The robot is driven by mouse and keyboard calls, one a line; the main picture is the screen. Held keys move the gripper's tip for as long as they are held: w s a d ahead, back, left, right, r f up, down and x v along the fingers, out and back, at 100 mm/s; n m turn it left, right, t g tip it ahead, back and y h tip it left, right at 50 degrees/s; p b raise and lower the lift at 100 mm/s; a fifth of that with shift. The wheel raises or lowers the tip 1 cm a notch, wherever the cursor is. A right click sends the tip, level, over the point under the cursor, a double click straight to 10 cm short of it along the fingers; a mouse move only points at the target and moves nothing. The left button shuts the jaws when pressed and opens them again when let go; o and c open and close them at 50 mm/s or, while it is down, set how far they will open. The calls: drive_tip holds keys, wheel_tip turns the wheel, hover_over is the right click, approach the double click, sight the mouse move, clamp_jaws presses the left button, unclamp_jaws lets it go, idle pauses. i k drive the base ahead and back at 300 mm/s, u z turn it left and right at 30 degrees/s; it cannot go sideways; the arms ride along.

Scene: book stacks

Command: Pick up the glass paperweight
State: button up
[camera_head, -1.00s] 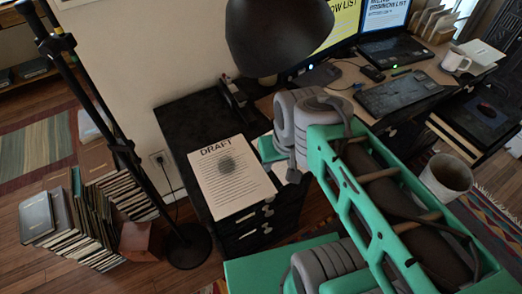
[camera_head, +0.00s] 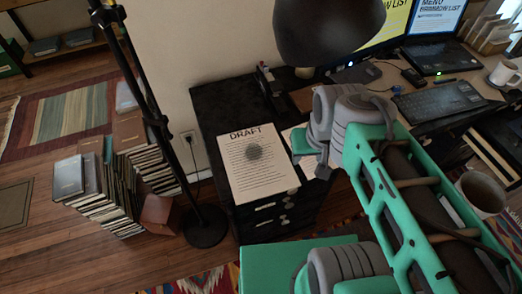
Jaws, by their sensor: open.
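The glass paperweight (camera_head: 254,152) looks like a small dark, round, see-through spot. It sits on the upper middle of a white sheet headed DRAFT (camera_head: 258,172). The sheet lies on top of a black drawer cabinet (camera_head: 215,106), against the wall. My green and grey arm is folded at the right of the view, with a grey joint to the right of the sheet. I cannot make out my gripper's fingers in this view. Nothing touches the paperweight.
A black lamp shade (camera_head: 328,30) hangs above the cabinet's back right. A desk at the right holds a keyboard (camera_head: 438,100), a laptop and a white mug (camera_head: 504,73). A black stand (camera_head: 206,228) and rows of books (camera_head: 118,200) occupy the floor at left.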

sight(253, 151)
drive_tip(key=u, duration=0.55)
drive_tip(key=k, duration=0.45)
drive_tip(key=u, duration=1.1)
